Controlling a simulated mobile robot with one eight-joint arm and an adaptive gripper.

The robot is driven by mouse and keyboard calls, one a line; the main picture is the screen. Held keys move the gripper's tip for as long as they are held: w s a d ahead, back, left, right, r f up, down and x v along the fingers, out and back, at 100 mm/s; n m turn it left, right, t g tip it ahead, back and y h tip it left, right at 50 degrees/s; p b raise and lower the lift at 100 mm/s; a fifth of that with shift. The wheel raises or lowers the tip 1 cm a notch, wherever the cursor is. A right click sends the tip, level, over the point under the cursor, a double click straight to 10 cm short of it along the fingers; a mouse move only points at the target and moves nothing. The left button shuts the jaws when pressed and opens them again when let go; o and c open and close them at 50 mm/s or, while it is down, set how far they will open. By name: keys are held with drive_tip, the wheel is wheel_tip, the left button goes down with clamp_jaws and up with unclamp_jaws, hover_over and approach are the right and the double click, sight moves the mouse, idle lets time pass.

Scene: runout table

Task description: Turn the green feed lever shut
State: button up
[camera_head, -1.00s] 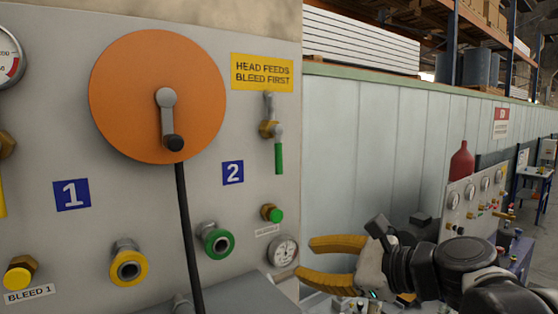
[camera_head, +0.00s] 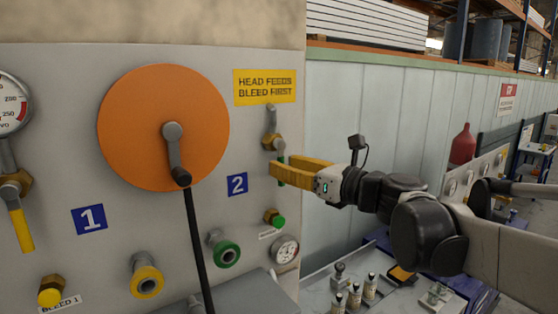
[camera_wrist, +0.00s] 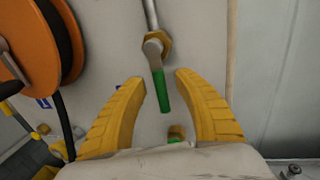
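The green feed lever (camera_head: 281,157) hangs from a brass valve (camera_head: 271,141) below the yellow "HEAD FEEDS BLEED FIRST" label. It points down, roughly in line with the grey pipe above it. My gripper (camera_head: 276,171) is at the lever, and its yellow fingers hide the lever's lower part in the head view. In the wrist view the green lever (camera_wrist: 160,92) shows whole between the spread fingertips of my gripper (camera_wrist: 159,77). Gaps show on both sides of it. The gripper is open and holds nothing.
A green bleed knob (camera_head: 273,217) sits below the lever, with a pressure gauge (camera_head: 285,249) beneath. The orange reel (camera_head: 145,110) with its crank and black hose is to the left. A yellow lever (camera_head: 21,229) hangs at far left. Bottles stand on a bench (camera_head: 322,291) below.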

drive_tip(key=shift+x, duration=0.8)
clamp_jaws()
